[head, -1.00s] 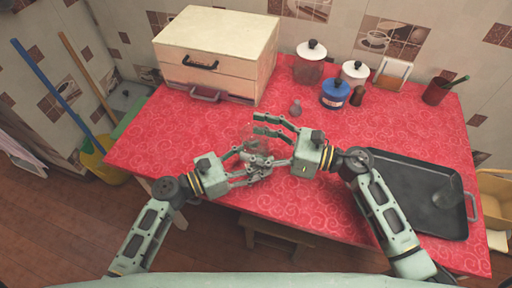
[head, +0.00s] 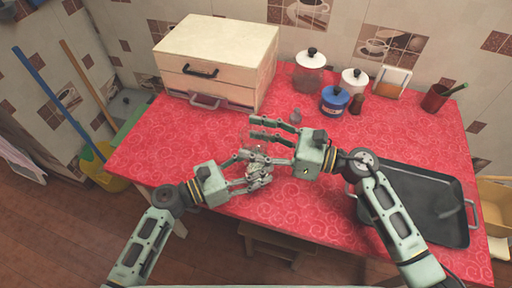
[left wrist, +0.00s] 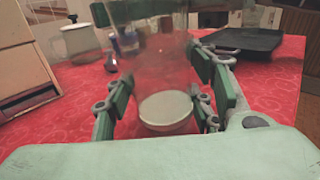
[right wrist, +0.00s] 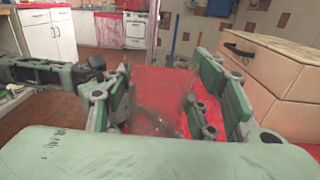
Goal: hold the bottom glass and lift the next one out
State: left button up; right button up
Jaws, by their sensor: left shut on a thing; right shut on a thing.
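Clear glasses (head: 258,172) stand near the table's front edge between my two grippers, and they are hard to see against the red cloth. My left gripper (head: 254,168) is shut on the bottom glass. The left wrist view shows that glass (left wrist: 165,108), with its pale round base, between the fingers. My right gripper (head: 257,146) comes in from the right, higher up, and is shut on the upper glass. The right wrist view shows this see-through glass (right wrist: 160,95) between its fingers. Whether the upper glass is still nested in the bottom one I cannot tell.
A black tray (head: 405,185) lies at the right of the red table (head: 170,140). A drawer box (head: 215,60) stands at the back left. Jars (head: 310,75), a blue canister (head: 334,100) and a brown cup (head: 436,97) stand at the back. The table's left front is clear.

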pick_arm(q)
jog(key=o, duration=1.4)
pick_arm(e)
notch_tip(320, 180, up, 7)
jog(key=shift+r, duration=0.1)
pick_arm(q)
jog(key=v, duration=1.2)
jog(key=shift+w, duration=0.1)
